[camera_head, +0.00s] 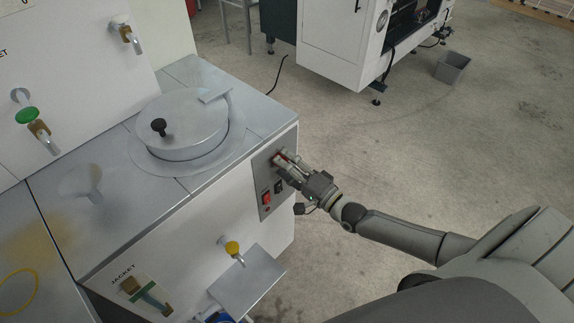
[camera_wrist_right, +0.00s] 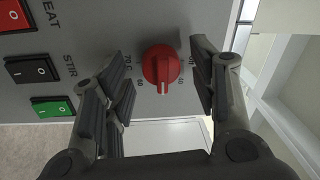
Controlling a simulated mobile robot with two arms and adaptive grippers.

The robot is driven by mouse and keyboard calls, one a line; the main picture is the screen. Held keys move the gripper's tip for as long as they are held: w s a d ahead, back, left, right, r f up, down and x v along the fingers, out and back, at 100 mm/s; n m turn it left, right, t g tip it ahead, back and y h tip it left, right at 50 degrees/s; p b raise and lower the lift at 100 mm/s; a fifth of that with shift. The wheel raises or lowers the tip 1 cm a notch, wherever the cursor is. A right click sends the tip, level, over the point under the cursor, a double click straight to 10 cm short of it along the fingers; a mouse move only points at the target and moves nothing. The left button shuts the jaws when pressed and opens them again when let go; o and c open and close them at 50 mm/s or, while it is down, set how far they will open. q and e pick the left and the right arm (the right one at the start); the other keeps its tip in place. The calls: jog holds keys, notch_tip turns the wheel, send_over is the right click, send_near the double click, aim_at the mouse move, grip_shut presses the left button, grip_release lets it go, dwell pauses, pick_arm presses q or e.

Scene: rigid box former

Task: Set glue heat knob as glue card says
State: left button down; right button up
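The red heat knob (camera_wrist_right: 161,65) sits on a grey control panel (camera_wrist_right: 100,22) with small numbers printed around it, partly hidden by my fingers. A pale mark shows at its lower side in the right wrist view; the exact setting is unclear. My right gripper (camera_wrist_right: 162,85) is open, with one finger on each side of the knob and gaps between. In the head view, my right gripper (camera_head: 283,160) is at the panel's upper part and largely covers the knob. No readable glue card shows. My left gripper is out of view.
Below the knob in the head view are a red switch (camera_head: 266,198) and a black switch (camera_head: 278,186). A round lidded pot (camera_head: 180,125) is set in the steel top. A yellow-handled tap (camera_head: 232,248) sticks out of the front. Open floor lies right of the machine.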

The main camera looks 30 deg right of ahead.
jog(key=shift+s, duration=0.1)
jog(key=r+v, duration=0.1)
jog(key=v, duration=1)
jog(key=shift+s+f, duration=0.35)
jog(key=shift+f, duration=0.15)
jog(key=shift+d+f, duration=0.1)
jog(key=shift+d, duration=0.05)
jog(key=s+d+f+n+g+h+p, duration=0.1)
jog(key=s+f+n+g+h, duration=0.3)
jog(key=f, duration=1)
jog(key=s+d+f+n+g+h+p, duration=0.15)
jog(key=s+f+n+g, duration=0.4)
jog(key=f, duration=0.85)
jog(key=s+a+f+n+g, duration=0.1)
jog(key=s+a+f+g, duration=0.1)
jog(key=s, duration=0.6)
jog(key=s+a+f+n+g, duration=0.2)
jog(key=s+a+f+g, duration=0.1)
jog(key=s+f, duration=0.4)
jog(key=s+a+f+n+g+p, duration=0.1)
jog(key=s+a+f, duration=0.3)
jog(key=s, duration=0.6)
jog(key=shift+a+f+n+g+h, duration=0.25)
jog(key=shift+n+g+h, duration=0.1)
jog(key=shift+n+g, duration=0.25)
